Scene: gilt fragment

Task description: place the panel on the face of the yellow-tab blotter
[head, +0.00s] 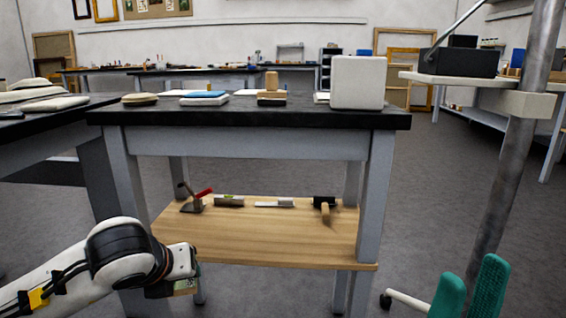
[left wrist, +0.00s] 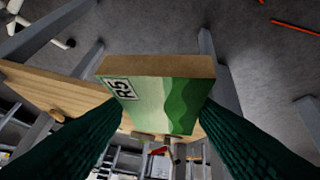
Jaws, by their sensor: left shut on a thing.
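The panel (left wrist: 160,96) is a thin board with a brown edge, a green painted landscape face and an "R5" label. My left gripper (head: 172,290) is shut on it, with a green finger on either side in the left wrist view. In the head view only a small part of the panel (head: 186,287) shows, low at the left in front of the workbench. My right gripper (head: 470,277) is at the lower right, its two green fingers apart and nothing between them. I cannot make out a yellow tab on any of the flat pads on the benchtop.
The black-topped bench (head: 250,116) carries a blue-topped pad (head: 206,96), a wooden block (head: 271,82) on a dark base and a white box (head: 357,82). Tools lie on its wooden lower shelf (head: 260,240). A metal post (head: 515,150) stands at right.

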